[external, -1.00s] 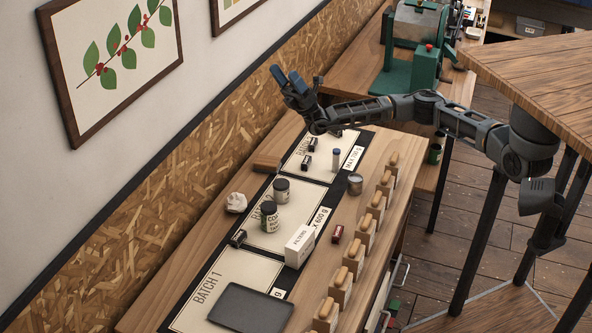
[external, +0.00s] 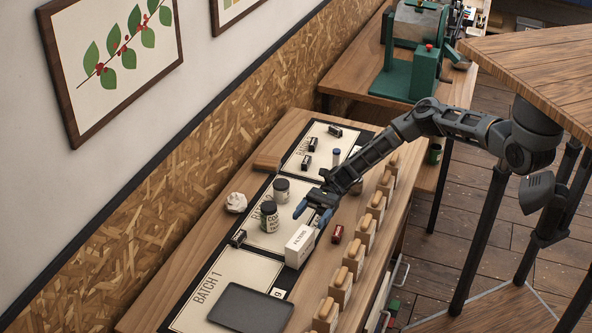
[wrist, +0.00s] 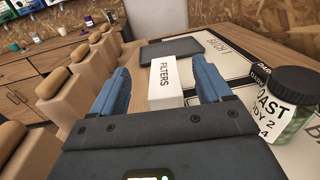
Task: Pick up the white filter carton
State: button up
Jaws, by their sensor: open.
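The white filter carton (external: 299,246), labelled FILTERS, stands on the counter at the edge of the batch mat. My gripper (external: 312,213) is open and low, right beside the carton's far end. In the wrist view the carton (wrist: 165,84) lies ahead, between the two blue fingers of my gripper (wrist: 164,82).
A dark-lidded jar (external: 269,217) stands left of the carton and shows close on the right in the wrist view (wrist: 285,105). A small red box (external: 337,234) is to the right. A dark tray (external: 250,307) lies in front. Wooden-topped stands (external: 363,238) line the right edge.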

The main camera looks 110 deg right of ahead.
aim_at(302, 234)
notch_tip(302, 234, down, 3)
jog(key=shift+f, duration=0.15)
jog(key=shift+w+a+f, duration=0.1)
jog(key=shift+w+f, duration=0.05)
jog(key=shift+f, duration=0.25)
jog(key=shift+p+x, duration=0.55)
jog(key=shift+x, duration=1.75)
jog(key=shift+c, duration=0.4)
jog(key=c, duration=1)
jog(key=shift+r, duration=0.1)
